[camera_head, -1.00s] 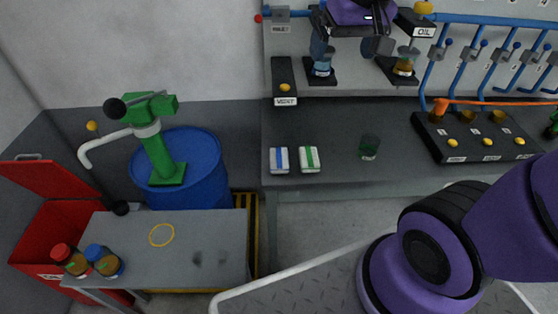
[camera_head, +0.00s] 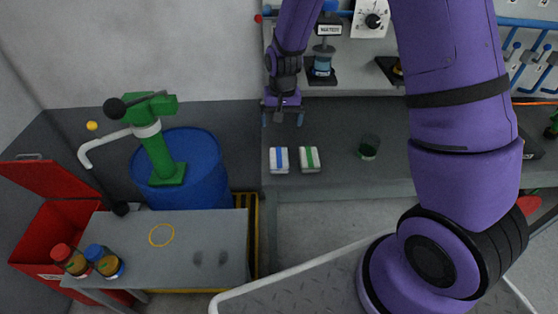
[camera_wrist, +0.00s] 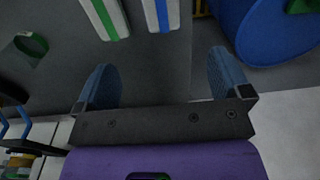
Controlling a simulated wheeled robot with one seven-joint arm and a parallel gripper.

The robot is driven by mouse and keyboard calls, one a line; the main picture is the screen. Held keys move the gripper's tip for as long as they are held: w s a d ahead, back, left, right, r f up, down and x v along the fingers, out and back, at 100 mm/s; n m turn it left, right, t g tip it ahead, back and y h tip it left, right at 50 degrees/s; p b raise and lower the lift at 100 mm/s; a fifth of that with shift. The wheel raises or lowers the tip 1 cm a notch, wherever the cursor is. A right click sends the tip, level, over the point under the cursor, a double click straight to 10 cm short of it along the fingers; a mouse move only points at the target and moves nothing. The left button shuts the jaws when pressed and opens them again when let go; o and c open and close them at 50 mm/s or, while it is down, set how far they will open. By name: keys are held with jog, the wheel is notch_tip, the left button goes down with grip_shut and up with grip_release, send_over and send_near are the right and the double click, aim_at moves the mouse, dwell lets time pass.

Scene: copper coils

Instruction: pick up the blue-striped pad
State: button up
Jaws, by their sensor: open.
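The blue-striped pad (camera_head: 279,160) is a small white block with a blue stripe. It lies on the grey counter near its front left corner. In the wrist view the blue-striped pad (camera_wrist: 161,13) shows at the top edge, partly cut off, ahead of the fingers. A green-striped pad (camera_head: 309,159) lies just to its right. My gripper (camera_head: 283,120) is open and empty, above the counter and behind the pads. In the wrist view my gripper (camera_wrist: 164,83) shows its two blue fingers wide apart, touching nothing.
A dark green cup (camera_head: 368,147) stands right of the pads. A blue barrel (camera_head: 203,178) with a green pump is left of the counter. A low table (camera_head: 215,231) in front bears two jars and a yellow ring. Valves and pipes line the back wall.

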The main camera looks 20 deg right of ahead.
send_near(279, 157)
jog(key=shift+w+a, duration=0.1)
jog(key=shift+w, duration=0.25)
jog(key=shift+s+f, duration=0.15)
jog(key=shift+f, duration=5.05)
jog(key=c, duration=1.1)
jog(key=shift+o, duration=0.2)
jog(key=shift+r, duration=0.15)
jog(key=shift+r, duration=0.6)
notch_tip(279, 157, up, 2)
jog(key=shift+r, duration=0.1)
jog(key=s+r, duration=0.1)
jog(key=s, duration=1.5)
jog(key=shift+r, duration=0.15)
